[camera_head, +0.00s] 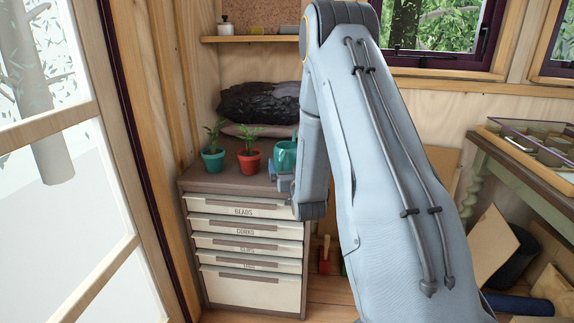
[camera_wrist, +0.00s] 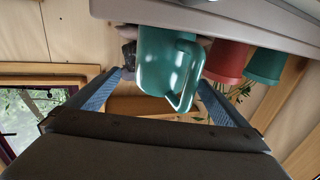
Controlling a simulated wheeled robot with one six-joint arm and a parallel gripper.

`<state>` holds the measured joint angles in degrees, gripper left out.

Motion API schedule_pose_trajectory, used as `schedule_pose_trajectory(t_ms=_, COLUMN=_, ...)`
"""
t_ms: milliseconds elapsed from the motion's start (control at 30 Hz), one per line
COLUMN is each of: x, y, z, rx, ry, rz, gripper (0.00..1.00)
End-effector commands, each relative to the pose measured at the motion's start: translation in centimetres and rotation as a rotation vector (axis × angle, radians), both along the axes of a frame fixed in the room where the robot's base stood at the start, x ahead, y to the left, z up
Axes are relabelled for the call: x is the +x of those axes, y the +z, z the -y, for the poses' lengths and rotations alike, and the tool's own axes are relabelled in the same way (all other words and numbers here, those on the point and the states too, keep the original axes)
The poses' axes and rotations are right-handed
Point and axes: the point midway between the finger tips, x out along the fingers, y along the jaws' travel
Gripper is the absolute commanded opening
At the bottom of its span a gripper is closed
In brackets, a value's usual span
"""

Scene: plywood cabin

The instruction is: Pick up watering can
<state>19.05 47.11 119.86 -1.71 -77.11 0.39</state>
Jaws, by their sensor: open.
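The teal watering can (camera_head: 284,155) stands on top of the drawer cabinet (camera_head: 210,183), partly hidden by my arm in the head view. In the wrist view, which is upside down, the watering can (camera_wrist: 158,62) fills the space between my two blue fingers, with its curved handle facing the camera. My gripper (camera_wrist: 162,84) is open, with one finger on each side of the can. I cannot tell whether the fingers touch it. In the head view my gripper (camera_head: 277,174) shows at the can's front, low by the cabinet top.
A red pot (camera_head: 249,162) and a teal pot (camera_head: 212,160), each with a plant, stand left of the can. Dark sacks (camera_head: 260,103) lie behind. A shelf (camera_head: 250,39) is above. A glazed door is at left, a workbench (camera_head: 530,165) at right.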

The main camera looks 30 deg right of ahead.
Motion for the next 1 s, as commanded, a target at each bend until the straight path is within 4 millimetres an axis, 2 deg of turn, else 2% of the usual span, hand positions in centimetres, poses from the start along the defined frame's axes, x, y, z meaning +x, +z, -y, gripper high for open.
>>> schedule_pose_trajectory(t_ms=400, x=4.9, y=-0.1, z=1.3, rx=0.001, ry=0.000, rz=-0.002, gripper=0.99)
schedule_pose_trajectory(t_ms=700, x=5.3, y=-0.1, z=1.4, rx=0.001, ry=0.000, rz=-0.002, gripper=0.99)
schedule_pose_trajectory(t_ms=1000, x=5.3, y=-0.1, z=1.4, rx=0.001, ry=0.000, rz=-0.002, gripper=0.49)
